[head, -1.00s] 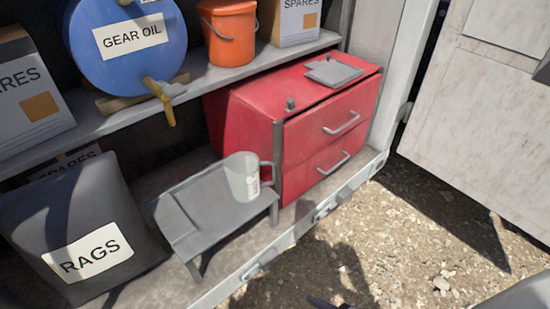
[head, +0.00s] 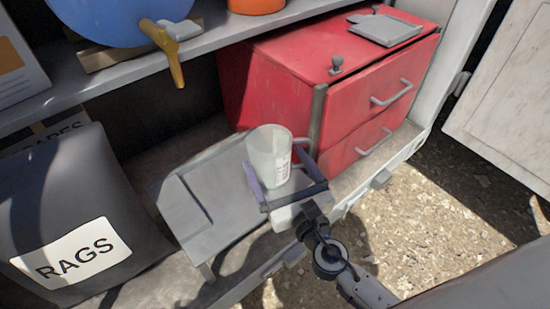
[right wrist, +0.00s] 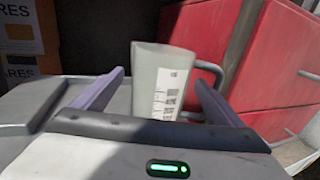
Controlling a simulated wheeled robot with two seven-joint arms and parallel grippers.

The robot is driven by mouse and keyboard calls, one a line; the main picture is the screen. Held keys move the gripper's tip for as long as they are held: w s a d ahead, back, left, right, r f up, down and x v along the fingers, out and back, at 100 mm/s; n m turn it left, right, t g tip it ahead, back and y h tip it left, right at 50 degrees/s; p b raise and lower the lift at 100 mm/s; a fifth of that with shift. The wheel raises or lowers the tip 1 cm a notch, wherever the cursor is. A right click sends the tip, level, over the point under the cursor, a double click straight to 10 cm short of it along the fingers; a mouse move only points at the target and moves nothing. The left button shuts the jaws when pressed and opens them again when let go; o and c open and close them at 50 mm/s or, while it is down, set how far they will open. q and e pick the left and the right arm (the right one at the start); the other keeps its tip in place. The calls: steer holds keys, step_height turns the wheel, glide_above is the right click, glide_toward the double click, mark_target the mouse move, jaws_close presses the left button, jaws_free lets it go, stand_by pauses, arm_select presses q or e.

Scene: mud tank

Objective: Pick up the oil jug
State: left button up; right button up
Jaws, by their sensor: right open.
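The oil jug (head: 268,156) is a translucent grey-white measuring jug with a printed label and a side handle. It stands upright on a low grey metal stand (head: 196,206). My right gripper (head: 277,172) is open at the front of the jug, with one finger on each side of it. In the right wrist view the jug (right wrist: 160,82) stands between the two fingers (right wrist: 158,85), its handle pointing right. I cannot tell whether either finger touches it. My left gripper is not in view.
A red drawer cabinet (head: 280,72) stands close behind and right of the jug. A black RAGS bag (head: 50,190) is at left. A blue drum with a yellow tap (head: 170,60) sits on the shelf (head: 120,72) above. Gravel ground (head: 440,210) is open at right.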

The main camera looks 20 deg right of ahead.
mark_target(265, 141)
steer(key=w, duration=0.8)
steer(key=shift+w+a+f, duration=0.1)
steer(key=shift+f, duration=0.05)
steer(key=c, duration=1.2)
